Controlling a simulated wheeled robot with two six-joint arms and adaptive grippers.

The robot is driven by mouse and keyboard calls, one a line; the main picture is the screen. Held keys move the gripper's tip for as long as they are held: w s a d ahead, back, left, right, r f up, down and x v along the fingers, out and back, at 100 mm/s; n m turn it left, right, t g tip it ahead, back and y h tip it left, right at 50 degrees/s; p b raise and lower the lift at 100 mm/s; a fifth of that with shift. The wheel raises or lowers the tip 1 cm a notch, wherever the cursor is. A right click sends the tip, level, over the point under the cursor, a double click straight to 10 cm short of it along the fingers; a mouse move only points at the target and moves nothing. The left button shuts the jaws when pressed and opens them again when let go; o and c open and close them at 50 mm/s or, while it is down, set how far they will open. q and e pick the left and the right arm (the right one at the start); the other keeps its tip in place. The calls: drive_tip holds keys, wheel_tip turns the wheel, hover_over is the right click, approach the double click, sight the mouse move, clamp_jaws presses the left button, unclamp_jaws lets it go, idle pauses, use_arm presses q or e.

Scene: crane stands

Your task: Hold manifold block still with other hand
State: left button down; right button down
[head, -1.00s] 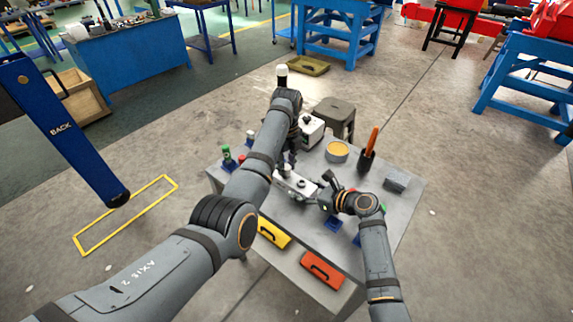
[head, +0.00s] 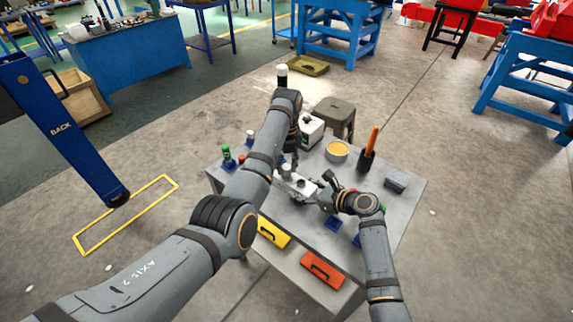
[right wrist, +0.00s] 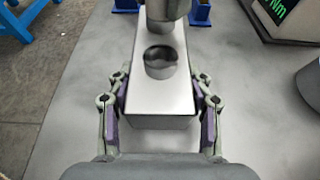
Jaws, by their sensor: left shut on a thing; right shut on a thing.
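The manifold block (head: 298,187) is a pale metal bar on the grey table, below the left arm. In the right wrist view the block (right wrist: 158,98) has a round dark hole in its top and a grey metal cylinder (right wrist: 165,14) at its far end. My right gripper (right wrist: 160,90) is shut on the block, one finger against each long side. In the head view, the right gripper (head: 317,192) is at the block's right end. My left gripper (head: 288,157) is shut, pointing down over the block's far end by the cylinder; its grip is mostly hidden.
The table (head: 295,225) also bears a yellow-topped round tin (head: 337,150), an orange-handled tool in a dark holder (head: 370,148), a grey block (head: 395,183) and a white boxy device (head: 311,130). Green-topped and red-topped items stand left. Yellow and orange drawers face the front.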

use_arm(q)
drive_tip(key=m, duration=0.4)
drive_tip(key=c, duration=1)
unclamp_jaws()
drive_tip(key=shift+c, duration=0.5)
drive_tip(key=n, duration=1.9)
drive_tip(key=shift+n, duration=0.3)
drive_tip(key=n, duration=0.6)
